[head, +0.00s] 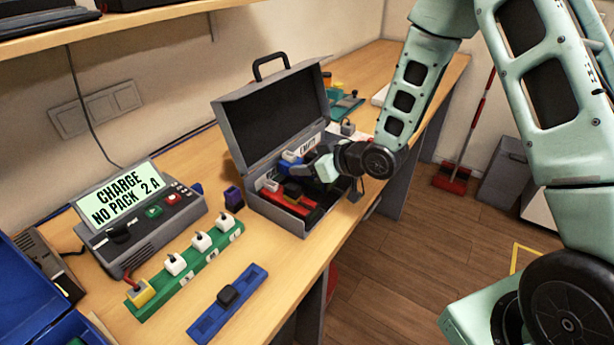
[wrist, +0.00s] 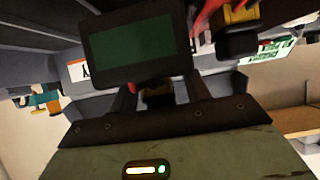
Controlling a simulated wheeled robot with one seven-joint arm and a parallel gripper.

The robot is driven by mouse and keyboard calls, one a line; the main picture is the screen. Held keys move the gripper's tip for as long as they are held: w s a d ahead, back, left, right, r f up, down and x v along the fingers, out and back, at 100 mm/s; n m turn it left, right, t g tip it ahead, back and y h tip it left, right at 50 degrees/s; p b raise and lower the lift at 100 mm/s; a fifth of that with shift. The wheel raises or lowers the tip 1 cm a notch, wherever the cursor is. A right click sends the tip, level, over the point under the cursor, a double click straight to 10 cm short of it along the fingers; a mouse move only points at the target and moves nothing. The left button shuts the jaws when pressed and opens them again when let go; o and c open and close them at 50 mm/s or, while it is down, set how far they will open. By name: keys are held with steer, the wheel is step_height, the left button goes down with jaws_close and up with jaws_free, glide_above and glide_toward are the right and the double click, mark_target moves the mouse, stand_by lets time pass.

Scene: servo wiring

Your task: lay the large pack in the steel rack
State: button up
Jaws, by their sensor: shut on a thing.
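My gripper (head: 322,168) is down inside the open grey case (head: 276,222) on the bench, at its right side. In the wrist view its fingers (wrist: 160,92) are shut around a dark block with a green face (wrist: 133,48), which looks like the large pack. In the head view the gripper mostly hides that block. A red strip (head: 287,203) with a black and yellow block lies in the case's front part. A blue and white piece (head: 290,157) is beside the gripper. I cannot tell which part is the steel rack, or whether the held block touches the case.
The raised lid (head: 270,115) stands behind the gripper. To the left are a charger with a screen (head: 128,193), a green strip with several plugs (head: 188,270), a blue strip (head: 228,303) and a small purple block (head: 233,198). The bench front near the blue strip is clear.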

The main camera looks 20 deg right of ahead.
mark_target(307, 178)
steer(key=shift+f, duration=1.95)
steer(key=shift+f, duration=0.15)
steer(key=o, duration=1.2)
